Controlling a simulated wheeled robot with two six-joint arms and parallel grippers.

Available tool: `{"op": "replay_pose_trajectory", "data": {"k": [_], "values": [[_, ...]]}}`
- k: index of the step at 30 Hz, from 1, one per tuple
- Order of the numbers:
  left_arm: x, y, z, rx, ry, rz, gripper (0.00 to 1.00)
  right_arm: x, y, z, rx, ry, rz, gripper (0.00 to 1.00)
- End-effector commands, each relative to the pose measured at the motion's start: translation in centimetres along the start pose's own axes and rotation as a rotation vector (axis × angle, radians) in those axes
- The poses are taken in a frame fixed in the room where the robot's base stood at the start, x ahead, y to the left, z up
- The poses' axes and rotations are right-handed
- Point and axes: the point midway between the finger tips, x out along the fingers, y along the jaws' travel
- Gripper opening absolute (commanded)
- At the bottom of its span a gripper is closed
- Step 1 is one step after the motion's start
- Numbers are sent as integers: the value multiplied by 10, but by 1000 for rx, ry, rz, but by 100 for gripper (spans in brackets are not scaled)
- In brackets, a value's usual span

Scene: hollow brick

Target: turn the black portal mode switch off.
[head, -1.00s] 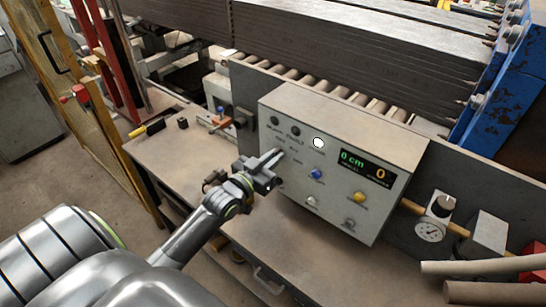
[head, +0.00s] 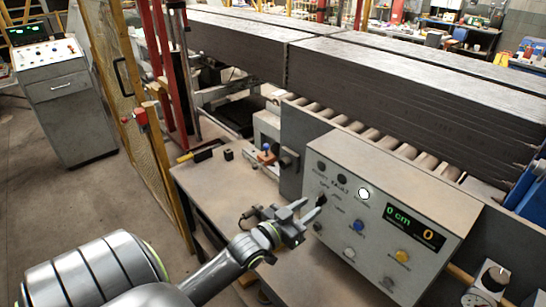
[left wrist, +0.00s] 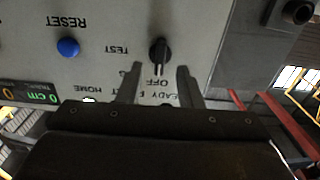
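The black switch knob (head: 321,200) sits on the left part of the grey control panel's front (head: 376,222). In the left wrist view the panel shows upside down, and the knob (left wrist: 160,52) stands by the OFF and TEST labels, its grip roughly vertical in the picture. My left gripper (head: 310,208) points at the panel in front of the knob. In the left wrist view its two fingers (left wrist: 158,68) are apart, one to each side of the knob's lower end. I cannot tell whether they touch it. My right gripper is in no view.
A blue RESET button (left wrist: 68,47) is beside the knob. A white lamp (head: 363,194), a yellow button (head: 402,256) and a green and yellow display (head: 413,228) share the panel. The bench top (head: 225,180) is mostly clear at left. A separate console (head: 62,100) stands at far left.

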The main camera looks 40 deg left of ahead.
Motion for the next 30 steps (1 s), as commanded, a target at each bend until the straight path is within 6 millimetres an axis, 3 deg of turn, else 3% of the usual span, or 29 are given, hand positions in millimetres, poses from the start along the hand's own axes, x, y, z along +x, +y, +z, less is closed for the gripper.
{"op": "replay_pose_trajectory", "data": {"k": [8,18,24,30], "values": [[-57,0,-1,2,-6,0,33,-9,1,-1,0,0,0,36],[-118,0,-1,-1,-5,0,33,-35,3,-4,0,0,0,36],[-136,0,0,0,-3,0,33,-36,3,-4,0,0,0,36],[-140,0,0,-1,-1,0,33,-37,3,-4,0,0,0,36]]}}
